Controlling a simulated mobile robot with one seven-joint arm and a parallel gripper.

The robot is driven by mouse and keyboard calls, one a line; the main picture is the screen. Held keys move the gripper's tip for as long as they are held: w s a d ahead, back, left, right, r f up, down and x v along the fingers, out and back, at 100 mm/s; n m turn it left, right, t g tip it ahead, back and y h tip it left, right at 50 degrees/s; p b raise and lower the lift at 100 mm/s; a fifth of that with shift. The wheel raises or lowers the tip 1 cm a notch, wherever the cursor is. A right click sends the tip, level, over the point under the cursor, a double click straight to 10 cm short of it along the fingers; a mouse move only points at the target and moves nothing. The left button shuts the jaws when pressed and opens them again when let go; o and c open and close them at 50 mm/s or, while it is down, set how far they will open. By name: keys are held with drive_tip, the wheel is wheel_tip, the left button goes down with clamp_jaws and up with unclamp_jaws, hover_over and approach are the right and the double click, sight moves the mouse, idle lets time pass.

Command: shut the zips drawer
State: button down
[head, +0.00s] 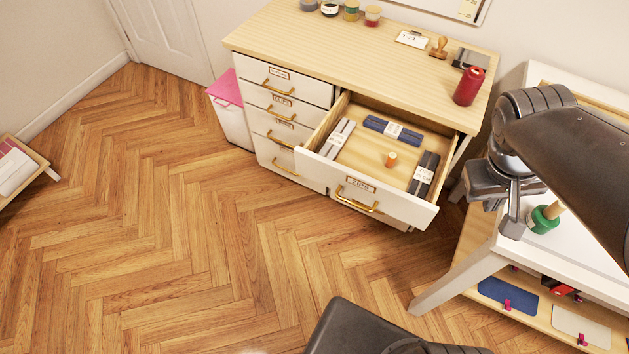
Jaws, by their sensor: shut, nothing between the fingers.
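The zips drawer (363,187) is pulled out of the upper right of the wooden-topped cabinet (300,50). Its white front bears a "ZIPS" label and a brass handle (359,199). Inside lie a grey bundle (338,139), a dark blue bundle (393,130), a dark bundle (424,174) and a small orange-brown piece (391,159). My gripper (511,226) is to the right of the drawer front, apart from it, pointing down in front of the white table. It is shut and empty.
Several jars and a red cylinder (468,86) stand on the cabinet top. A white table (585,250) with a green-based spool (543,217) is close at the right. A pink-lidded bin (229,107) stands left of the cabinet.

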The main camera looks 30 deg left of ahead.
drive_tip(key=w+a+f+n+h, duration=0.4)
drive_tip(key=a+f+n+h, duration=0.1)
drive_tip(key=a+f+n, duration=0.35)
drive_tip(key=n+t+y, duration=0.7)
drive_tip(key=n+t, duration=0.9)
drive_tip(key=n, duration=0.6)
approach(317, 173)
drive_tip(key=w, duration=0.6)
drive_tip(key=shift+w+d, duration=0.15)
drive_tip(key=shift+w, duration=0.25)
drive_tip(key=shift+w, duration=0.1)
